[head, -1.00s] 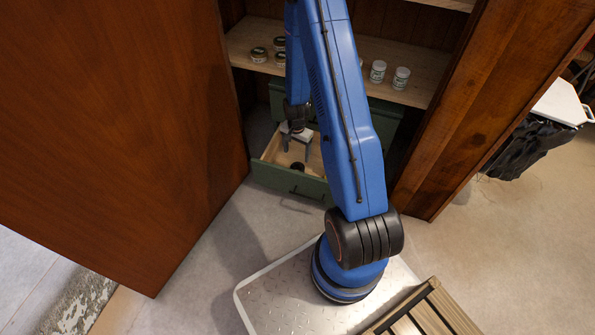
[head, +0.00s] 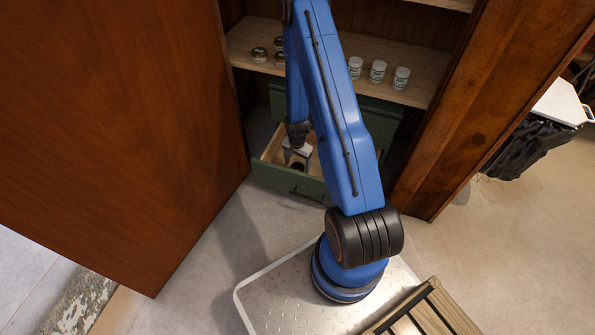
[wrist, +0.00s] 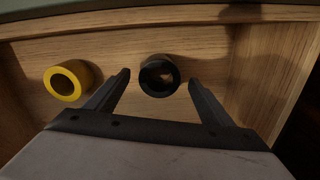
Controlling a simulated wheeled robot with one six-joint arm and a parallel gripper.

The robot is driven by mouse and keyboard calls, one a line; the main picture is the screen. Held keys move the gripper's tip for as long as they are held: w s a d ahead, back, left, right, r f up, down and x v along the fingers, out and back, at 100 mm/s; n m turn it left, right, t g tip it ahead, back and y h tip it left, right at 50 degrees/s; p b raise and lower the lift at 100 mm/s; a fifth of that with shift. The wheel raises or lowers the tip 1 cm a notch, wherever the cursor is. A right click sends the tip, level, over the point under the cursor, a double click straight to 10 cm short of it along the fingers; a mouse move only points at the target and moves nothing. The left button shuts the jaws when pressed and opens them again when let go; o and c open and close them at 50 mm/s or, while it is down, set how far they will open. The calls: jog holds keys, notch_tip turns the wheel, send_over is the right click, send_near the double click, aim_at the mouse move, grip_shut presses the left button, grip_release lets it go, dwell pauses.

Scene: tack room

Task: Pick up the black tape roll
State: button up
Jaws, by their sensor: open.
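The black tape roll (wrist: 159,75) lies on the wooden floor of an open green drawer (head: 287,181). In the wrist view it sits ahead of and between the spread fingertips of my gripper (wrist: 160,80), with a gap on each side. In the head view my gripper (head: 297,156) reaches down into the drawer, and a small dark part of the black tape roll (head: 297,166) shows by the fingers. My gripper is open and empty. My arm hides the right part of the drawer.
A yellow tape roll (wrist: 67,80) lies left of the black one, near the left finger. The drawer's walls close in around my gripper. A shelf (head: 425,72) with jars and tins is above. A large wooden door (head: 120,130) stands open at left.

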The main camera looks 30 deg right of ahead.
aim_at(297, 167)
jog(key=shift+d+f, duration=0.1)
jog(key=shift+f, duration=1.4)
jog(key=c, duration=1.2)
jog(key=shift+r, duration=0.1)
